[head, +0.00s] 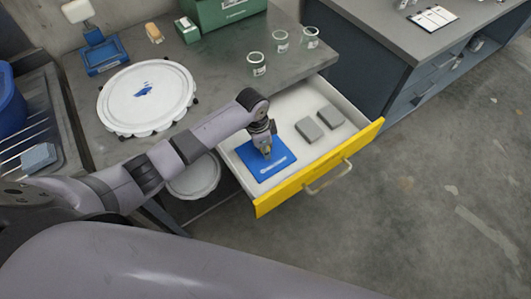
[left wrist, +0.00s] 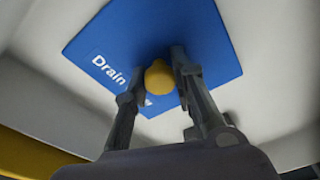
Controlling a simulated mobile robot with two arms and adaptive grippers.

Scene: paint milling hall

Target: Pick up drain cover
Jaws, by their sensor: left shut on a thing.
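The drain cover (head: 281,163) is a flat blue sheet lying in the left part of an open drawer with a yellow front. It also shows in the left wrist view (left wrist: 205,35), with white lettering that reads "Drain" and a yellow knob (left wrist: 159,77) on it. My left gripper (head: 266,153) reaches down into the drawer over the cover. In the left wrist view its two fingers (left wrist: 158,85) are shut on the yellow knob, one on each side. Part of the lettering is hidden behind a finger. My right gripper is not in view.
Two grey blocks (head: 309,130) lie in the drawer (head: 284,103) right of the cover. The drawer's yellow front (head: 318,168) has a handle. On the bench above stand several small cups (head: 258,64), a round white lid (head: 147,97) and a green box (head: 222,10). The floor at right is clear.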

